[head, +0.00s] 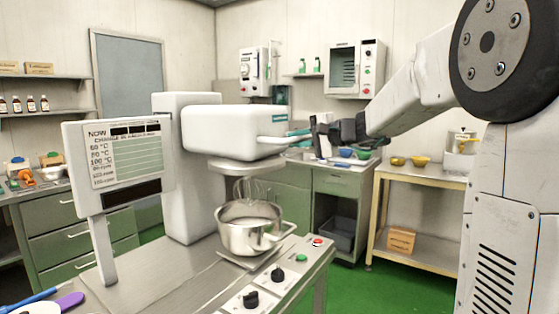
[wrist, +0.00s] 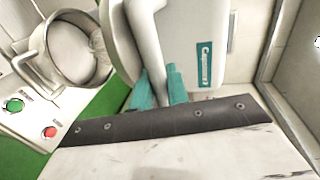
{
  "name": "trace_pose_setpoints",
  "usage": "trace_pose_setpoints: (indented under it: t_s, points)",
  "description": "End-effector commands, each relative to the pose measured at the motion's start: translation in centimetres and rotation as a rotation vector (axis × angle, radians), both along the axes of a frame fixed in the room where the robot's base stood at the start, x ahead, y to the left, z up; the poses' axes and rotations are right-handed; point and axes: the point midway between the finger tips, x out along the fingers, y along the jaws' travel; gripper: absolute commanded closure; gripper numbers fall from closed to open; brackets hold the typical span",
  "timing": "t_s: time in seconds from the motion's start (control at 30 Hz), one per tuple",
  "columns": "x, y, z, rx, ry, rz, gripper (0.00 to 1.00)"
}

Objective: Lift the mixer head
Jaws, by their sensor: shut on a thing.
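The white mixer head (head: 222,128) sits level on its column, with a teal label on its front. A wire whisk (head: 252,188) hangs below it, its lower part inside a steel bowl (head: 240,238). My gripper (head: 292,136) is at the front right end of the head, reaching in from the right. In the wrist view, the teal fingers of my gripper (wrist: 158,88) are shut on a pale handle (wrist: 146,45) beside the labelled head (wrist: 196,35). The bowl also shows in the wrist view (wrist: 72,50). The exact finger contact is partly hidden.
A display panel (head: 120,155) stands left of the mixer. Knobs and buttons line a control strip (head: 275,280) in front of the bowl. A shelf table (head: 425,177) with yellow bowls stands at right. Green floor is open between the benches.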

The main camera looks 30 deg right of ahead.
Motion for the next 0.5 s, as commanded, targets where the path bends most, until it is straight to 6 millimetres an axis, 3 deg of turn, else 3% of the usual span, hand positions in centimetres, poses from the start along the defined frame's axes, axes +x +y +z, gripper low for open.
trace_pose_setpoints:
  t_s: [0.13,0.47,0.5]
  points:
    - [-0.24,-1.47,0.88,0.000,0.001,-0.018,1.00]
    - [-0.30,-1.71,0.85,0.000,0.005,-0.022,1.00]
    - [-0.30,-1.71,0.83,0.000,0.005,-0.022,0.81]
